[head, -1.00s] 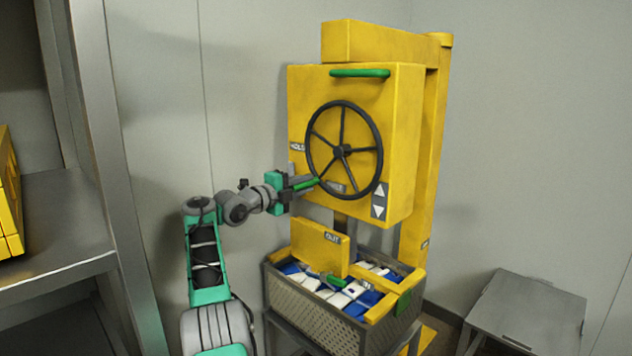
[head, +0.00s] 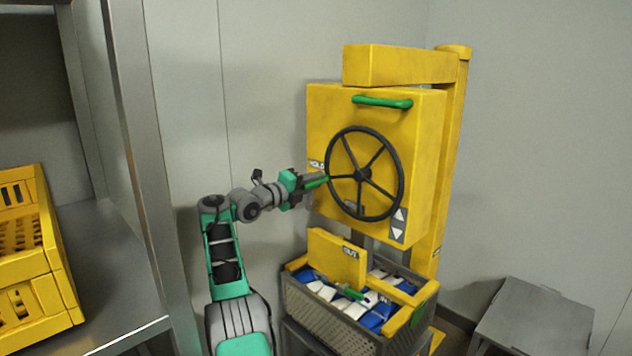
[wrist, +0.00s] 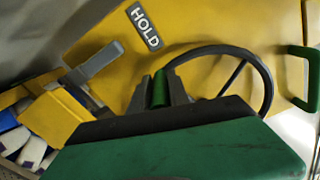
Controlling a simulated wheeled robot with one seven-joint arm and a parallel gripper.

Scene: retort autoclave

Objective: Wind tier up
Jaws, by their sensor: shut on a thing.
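A dark spoked handwheel (head: 362,175) is on the front of a yellow box (head: 425,130) on a yellow post; part of its rim shows in the wrist view (wrist: 268,85). My gripper (head: 322,181) is at the wheel's left rim, shut on the wheel's green handle (wrist: 158,88). Its jaws stand on either side of the handle in the wrist view. Below is a grey basket (head: 320,318) filled with blue and white packs. A yellow block (head: 335,258) marked OUT stands over the basket.
A HOLD label (wrist: 143,27) is on the box beside the wheel. A green bar (head: 382,102) is above the wheel, and an arrow plate (head: 398,226) is at lower right. A metal shelf (head: 110,270) with a yellow crate (head: 40,290) stands left. A grey table (head: 535,320) is right.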

